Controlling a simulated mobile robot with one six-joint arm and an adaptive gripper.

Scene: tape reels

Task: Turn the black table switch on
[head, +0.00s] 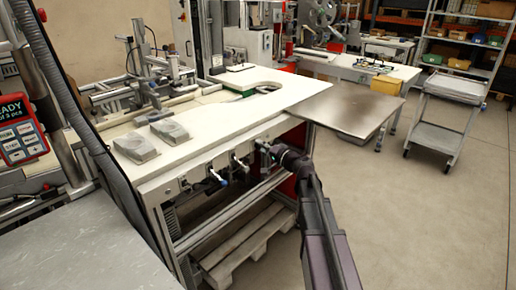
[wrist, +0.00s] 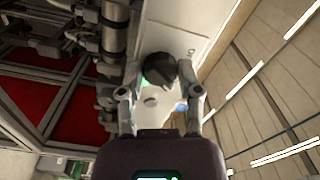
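In the wrist view a black knob-like switch (wrist: 159,68) sits on a white panel (wrist: 172,32) with dark lettering beside it. A green glow shows at its left side. My gripper (wrist: 160,82) is open, with one finger to each side of the switch. I cannot tell whether either finger touches it. In the head view my gripper (head: 266,150) is at the front panel of the white-topped table (head: 225,112), near its right end. The switch is not clearly visible there, as my gripper covers that spot.
Blue-tipped handles (head: 220,181) stick out of the front panel left of my gripper. A metal side leaf (head: 350,107) extends from the table's right end, above and right of my arm. A wooden pallet (head: 245,240) lies under the table.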

